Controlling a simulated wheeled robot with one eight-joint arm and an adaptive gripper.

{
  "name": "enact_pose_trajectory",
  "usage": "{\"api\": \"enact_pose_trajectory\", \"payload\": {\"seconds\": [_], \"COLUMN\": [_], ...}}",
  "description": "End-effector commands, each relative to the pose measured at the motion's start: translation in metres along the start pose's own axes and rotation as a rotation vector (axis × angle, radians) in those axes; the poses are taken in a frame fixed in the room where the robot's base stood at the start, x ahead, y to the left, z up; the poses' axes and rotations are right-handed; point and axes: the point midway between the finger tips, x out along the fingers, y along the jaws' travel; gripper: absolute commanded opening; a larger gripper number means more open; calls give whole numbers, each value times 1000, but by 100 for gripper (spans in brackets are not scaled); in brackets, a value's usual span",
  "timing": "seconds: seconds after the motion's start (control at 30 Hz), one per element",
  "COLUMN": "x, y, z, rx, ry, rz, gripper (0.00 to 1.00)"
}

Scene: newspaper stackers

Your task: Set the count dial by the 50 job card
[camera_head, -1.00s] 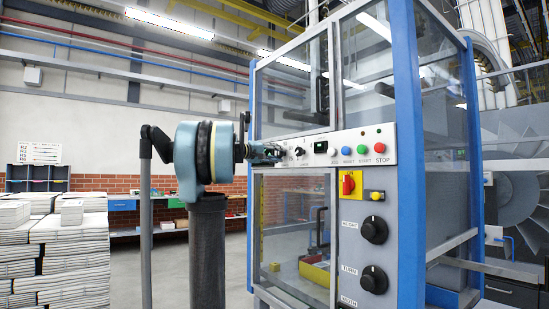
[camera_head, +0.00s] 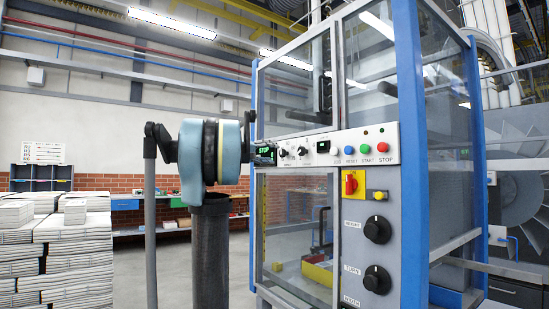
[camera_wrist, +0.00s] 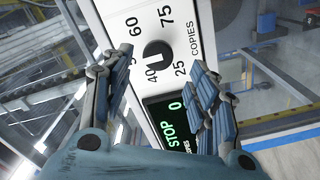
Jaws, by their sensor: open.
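The count dial (camera_wrist: 157,53) is a round black knob on a white panel marked COPIES in the wrist view, with 25, 40, 60 and 75 around it. I cannot read its exact setting. My gripper (camera_wrist: 160,64) is open, its two ridged fingers apart on either side of the dial, with nothing held. I cannot tell any contact. Below the dial a dark display (camera_wrist: 168,122) shows STOP and 0 in green. In the head view the display (camera_head: 265,153) is at the panel's left end, and my arm hides the gripper. I see no readable 50 job card.
The panel also carries blue, green and red buttons (camera_head: 366,149). Below are a red switch (camera_head: 349,183) and two large black knobs (camera_head: 377,230). Paper stacks (camera_head: 72,250) stand at the left. A poster (camera_head: 44,152) hangs behind.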

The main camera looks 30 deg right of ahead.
Motion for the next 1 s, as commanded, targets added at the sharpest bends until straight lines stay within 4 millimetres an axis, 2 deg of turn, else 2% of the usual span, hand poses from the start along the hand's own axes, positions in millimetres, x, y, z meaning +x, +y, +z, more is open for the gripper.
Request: {"api": "enact_pose_trajectory", "payload": {"seconds": [0.03, 0.2, 0.4, 0.6, 1.0], "x": [-10, -38, -59, -66, -66], "y": [0, -1, -1, -1, -1], "z": [-1, -1, -1, -1, 0], "rx": [0, 0, -1, -1, -1], "ry": [2, 3, 1, 0, 0], "rz": [-2, -2, -1, -1, 0], "gripper": [54, 54, 54, 54, 54]}}
